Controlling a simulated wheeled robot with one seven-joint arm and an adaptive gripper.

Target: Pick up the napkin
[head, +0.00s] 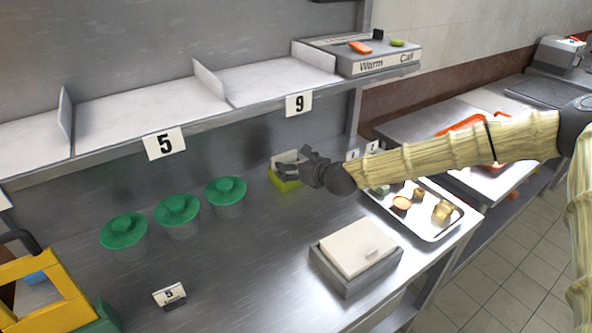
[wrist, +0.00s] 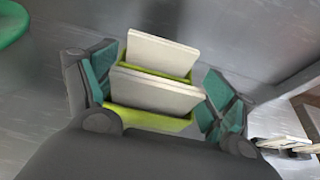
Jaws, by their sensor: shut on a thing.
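A green napkin holder (head: 287,186) stands on the steel counter with a white napkin (head: 287,156) upright in it. In the wrist view the holder (wrist: 150,120) shows as a green band, with a front white napkin (wrist: 155,88) and a second white napkin (wrist: 160,52) behind it. My gripper (head: 292,168) reaches in from the right at the holder. In the wrist view my gripper (wrist: 158,88) has its teal-padded fingers on either side of the front napkin, shut on it. The napkin still sits within the holder. Exact finger contact is partly hidden.
Several green-lidded pots (head: 177,211) stand left of the holder. A metal tray (head: 440,225) with small items is to the right, and a grey box with a pale lid (head: 357,247) in front. A shelf (head: 150,105) runs above. The central counter is clear.

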